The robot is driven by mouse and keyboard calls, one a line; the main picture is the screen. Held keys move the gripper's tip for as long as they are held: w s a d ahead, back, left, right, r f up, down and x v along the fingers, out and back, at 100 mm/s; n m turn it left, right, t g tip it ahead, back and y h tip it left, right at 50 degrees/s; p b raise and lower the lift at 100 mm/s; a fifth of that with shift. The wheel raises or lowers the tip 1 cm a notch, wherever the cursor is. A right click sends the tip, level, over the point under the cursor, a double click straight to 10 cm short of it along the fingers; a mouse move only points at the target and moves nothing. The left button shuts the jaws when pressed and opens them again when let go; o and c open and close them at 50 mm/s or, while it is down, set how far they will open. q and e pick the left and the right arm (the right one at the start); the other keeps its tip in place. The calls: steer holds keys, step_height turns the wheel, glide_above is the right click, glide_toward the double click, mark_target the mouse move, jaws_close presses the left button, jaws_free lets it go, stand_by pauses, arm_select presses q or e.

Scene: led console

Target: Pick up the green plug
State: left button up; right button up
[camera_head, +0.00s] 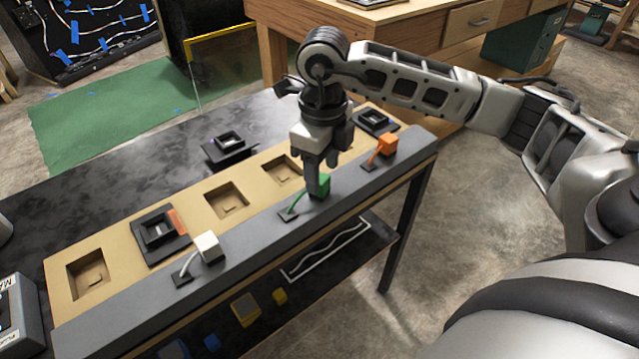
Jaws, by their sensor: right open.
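The green plug (321,187) stands on the grey front ledge of the console, with a green cable curving down to a dark base at its left. My right gripper (316,186) points straight down at the green plug, its fingers beside or around it and hiding part of it. The jaws are open; I cannot tell whether a finger touches the plug. My left gripper is not in view.
A white plug (208,247) and an orange plug (387,145) sit on the same grey ledge (130,311). Behind it, a tan board (131,269) has square recesses, some with black sockets (160,231). A loose black socket (229,147) lies on the dark tabletop.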

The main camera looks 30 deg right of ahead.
mark_target(323, 179)
step_height(323, 179, down, 4)
steer(key=shift+f, duration=0.1)
jaws_close()
steer(key=shift+r, duration=0.2)
